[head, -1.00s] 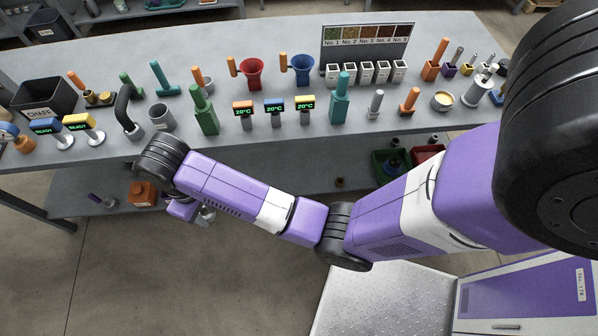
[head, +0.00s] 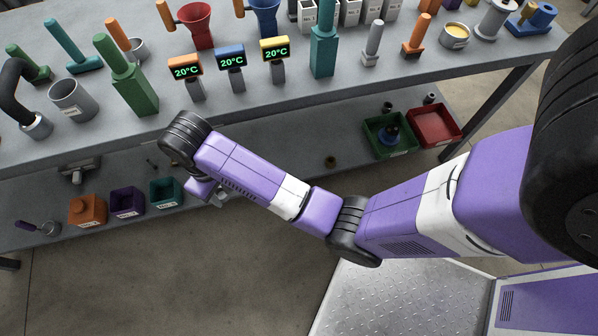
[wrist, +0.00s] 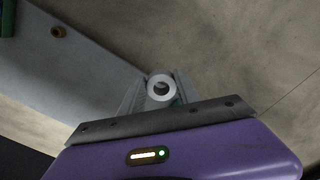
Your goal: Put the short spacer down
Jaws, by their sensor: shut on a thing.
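My gripper (wrist: 160,96) is shut on a pale grey ring with a round hole, which I take to be the short spacer (wrist: 151,88). In the wrist view the ring sits between the two fingertips, with grey shelf and floor behind it. In the head view my gripper (head: 217,196) is low, near the front edge of the lower shelf (head: 270,165). The ring cannot be made out there.
On the lower shelf are a small brown ring (head: 330,162), a green bin (head: 376,142) with a blue item, and a red bin (head: 433,124). Orange (head: 87,211), purple (head: 127,202) and teal (head: 165,192) containers stand left. The crowded worktop (head: 250,120) overhangs the shelf.

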